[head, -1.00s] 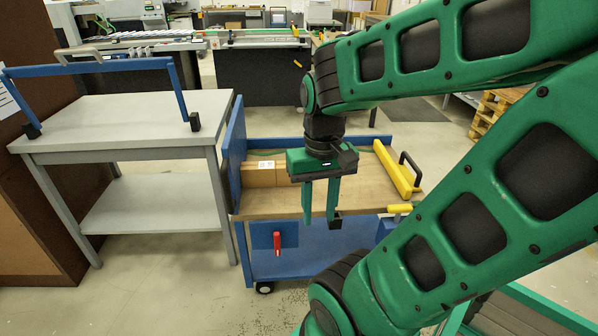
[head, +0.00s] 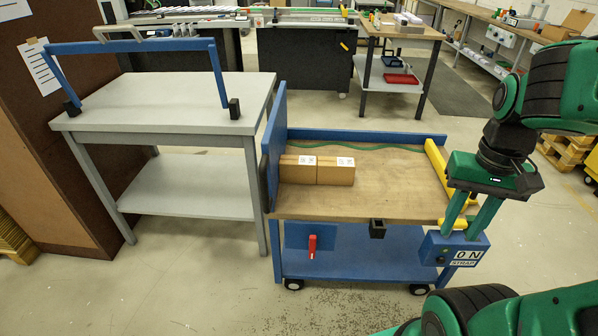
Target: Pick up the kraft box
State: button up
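Two brown kraft boxes stand side by side at the back left of a blue cart's wooden top (head: 390,195), each with a white label. The left kraft box (head: 297,172) is near the cart's blue side panel; the right kraft box (head: 336,175) seems to touch it. I cannot tell which one the task means. My gripper (head: 459,232) is at the cart's right end, well to the right of the boxes. Its two fingers point down, apart, with nothing seen held between them.
A blue switch box (head: 455,249) marked ON STRAP is by my fingertips. A yellow bar (head: 440,172) edges the cart's right side, and a green strap (head: 400,152) runs along the back. A grey table (head: 170,100) with a blue frame stands left. The cart top's middle is clear.

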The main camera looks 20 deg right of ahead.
aim_at(293, 169)
jog(key=z, duration=0.1)
jog(key=i, duration=1)
jog(key=u, duration=0.1)
